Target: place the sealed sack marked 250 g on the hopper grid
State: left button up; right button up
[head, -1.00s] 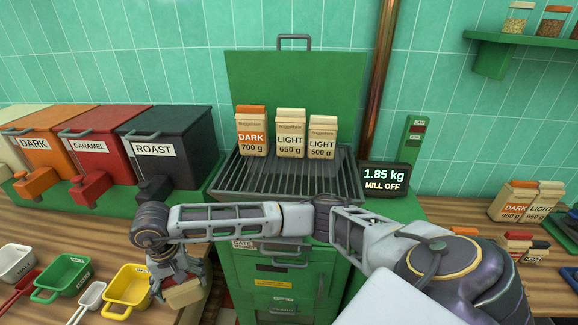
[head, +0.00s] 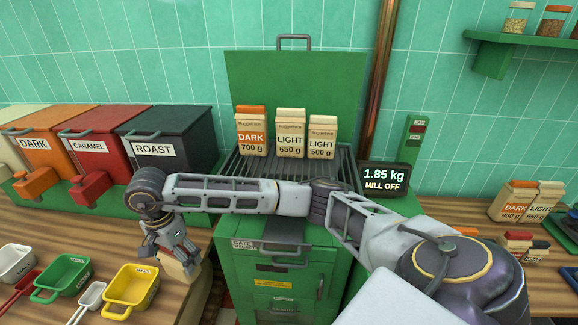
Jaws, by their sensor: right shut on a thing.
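My right gripper (head: 172,255) is shut on a tan sack (head: 184,268) at the left of the mill, above the wooden counter's front part. The gripper hides much of the sack, and no marking on it can be read. The hopper grid (head: 230,166) is a dark slatted tray on top of the green mill; my right arm crosses in front of it and hides its near part. On the grid stand upright a DARK 700 g sack (head: 251,135), a LIGHT 650 g sack (head: 291,136) and a LIGHT 500 g sack (head: 322,141). My left gripper is out of view.
A display (head: 384,179) reads 1.85 kg, MILL OFF, right of the grid. Bins, including ROAST (head: 165,140), stand at left. Scoops, one yellow (head: 130,287), lie at front left. DARK 900 g (head: 515,200) and LIGHT 950 g (head: 544,203) sacks stand at right.

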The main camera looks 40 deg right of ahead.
jog(key=r+m, duration=0.1)
jog(key=w+r+m, duration=0.1)
jog(key=d+r+m, duration=0.1)
jog(key=m, duration=0.1)
jog(key=shift+w, duration=0.15)
jog(key=m, duration=0.1)
jog(key=r+m, duration=0.2)
jog(key=shift+w+d+r, duration=0.1)
jog(key=shift+w+d, duration=0.15)
jog(key=shift+w, duration=0.1)
jog(key=w+d+r+m, duration=0.1)
jog(key=d+r+m, duration=0.1)
jog(key=r+m, duration=0.75)
jog(key=w+d+r+m, duration=0.15)
jog(key=r+m, duration=0.45)
jog(key=m, duration=0.6)
jog(key=d+m, duration=0.4)
jog(key=d, duration=1.8)
jog(key=shift+s+r, duration=0.2)
